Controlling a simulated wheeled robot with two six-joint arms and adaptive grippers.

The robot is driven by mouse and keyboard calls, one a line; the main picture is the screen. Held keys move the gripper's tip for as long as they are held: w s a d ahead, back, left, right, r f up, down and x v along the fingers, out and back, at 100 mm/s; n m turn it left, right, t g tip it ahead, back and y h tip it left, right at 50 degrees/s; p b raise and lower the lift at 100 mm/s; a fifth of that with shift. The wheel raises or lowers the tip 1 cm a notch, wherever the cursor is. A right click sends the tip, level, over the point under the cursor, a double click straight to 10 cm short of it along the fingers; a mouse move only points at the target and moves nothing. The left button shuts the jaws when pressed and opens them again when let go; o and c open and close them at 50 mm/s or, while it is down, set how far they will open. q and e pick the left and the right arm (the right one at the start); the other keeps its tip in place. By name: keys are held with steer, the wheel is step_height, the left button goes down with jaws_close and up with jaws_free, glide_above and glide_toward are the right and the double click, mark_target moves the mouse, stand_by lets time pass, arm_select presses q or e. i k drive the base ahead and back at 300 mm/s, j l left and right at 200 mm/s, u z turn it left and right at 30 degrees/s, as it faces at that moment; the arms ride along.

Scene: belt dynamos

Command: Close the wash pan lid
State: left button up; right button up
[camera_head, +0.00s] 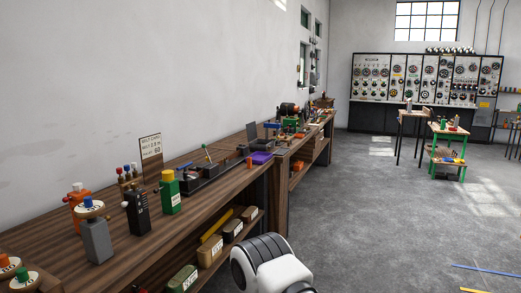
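I cannot pick out the wash pan for certain. A small dark upright panel (252,133) stands on the far part of the long wooden bench (150,243) along the left wall. It could be a raised lid, but it is too small to tell. A purple tray-like thing (261,157) lies on the bench in front of it. A white and black part of my own arm shows at the bottom centre, beside the bench. Neither gripper is in view.
A green block with a yellow top (170,194), a black block (136,213) and a grey post (96,242) stand on the near bench. Labelled boxes (183,279) sit on the shelf below. A green-legged table (447,130) stands at far right. The grey floor (370,220) is largely clear.

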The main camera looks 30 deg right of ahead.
mark_target(252, 128)
steer(key=i+l, duration=0.15)
steer(key=l, duration=0.25)
steer(key=i+l+u, duration=0.15)
steer(key=l, duration=0.25)
steer(key=i+l, duration=0.15)
steer(key=l, duration=0.25)
steer(key=i+l+u, duration=0.15)
steer(key=l, duration=0.3)
